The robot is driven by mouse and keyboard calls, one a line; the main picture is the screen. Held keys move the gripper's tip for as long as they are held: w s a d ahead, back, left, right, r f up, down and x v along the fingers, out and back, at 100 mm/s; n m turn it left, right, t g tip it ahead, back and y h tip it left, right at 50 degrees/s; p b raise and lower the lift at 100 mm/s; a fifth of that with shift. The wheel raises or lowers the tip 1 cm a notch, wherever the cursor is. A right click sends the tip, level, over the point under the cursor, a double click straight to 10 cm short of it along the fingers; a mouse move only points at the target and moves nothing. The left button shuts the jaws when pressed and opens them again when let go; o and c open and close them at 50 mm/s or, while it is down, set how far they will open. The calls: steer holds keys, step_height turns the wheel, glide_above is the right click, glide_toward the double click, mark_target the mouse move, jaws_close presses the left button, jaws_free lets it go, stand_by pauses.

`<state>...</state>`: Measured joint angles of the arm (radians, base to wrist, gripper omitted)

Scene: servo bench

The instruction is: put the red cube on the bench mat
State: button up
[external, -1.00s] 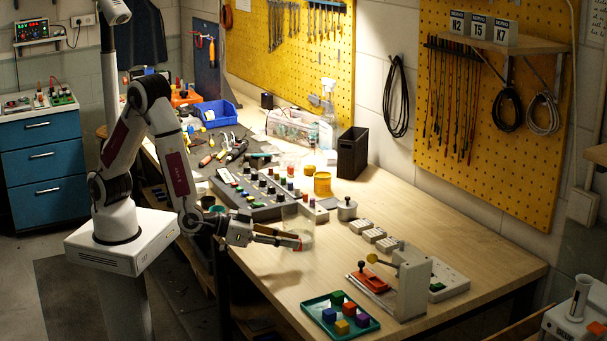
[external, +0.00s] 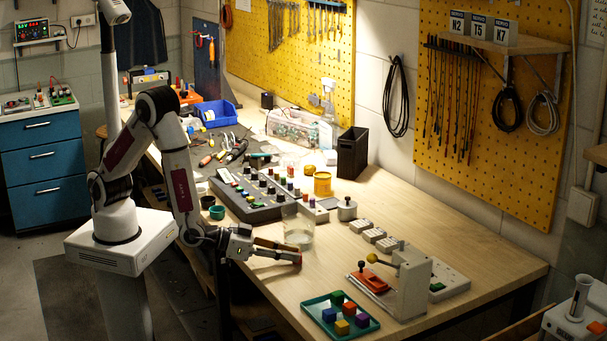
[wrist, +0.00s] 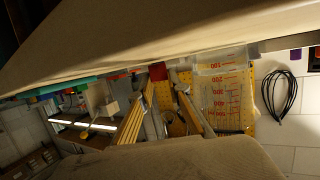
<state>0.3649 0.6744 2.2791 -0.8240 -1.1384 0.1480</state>
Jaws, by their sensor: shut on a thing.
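The red cube (external: 299,263) is small and mostly hidden at the tips of my gripper (external: 297,257). My gripper is shut on it, above the front part of the wooden bench, in front of the clear beaker. In the wrist view the cube (wrist: 158,72) shows as a dark red block at the far end of the fingers (wrist: 165,90). The dark grey bench mat (external: 203,171) lies at the back left of the bench, with tools on it; it is well behind my gripper.
A clear beaker (external: 299,237) with red markings stands just behind my gripper. A control console (external: 262,205) with several knobs is behind it. A green tray (external: 310,303) of several coloured cubes is at the front. A fixture (external: 413,285) stands on the right. Bare wood lies between.

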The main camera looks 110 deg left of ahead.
steer(key=shift+f, duration=0.25)
steer(key=o, duration=0.7)
steer(key=shift+c, duration=0.2)
steer(key=shift+r, duration=0.15)
steer(key=v, duration=1.2)
stand_by(0.3)
steer(key=shift+w+r, duration=0.1)
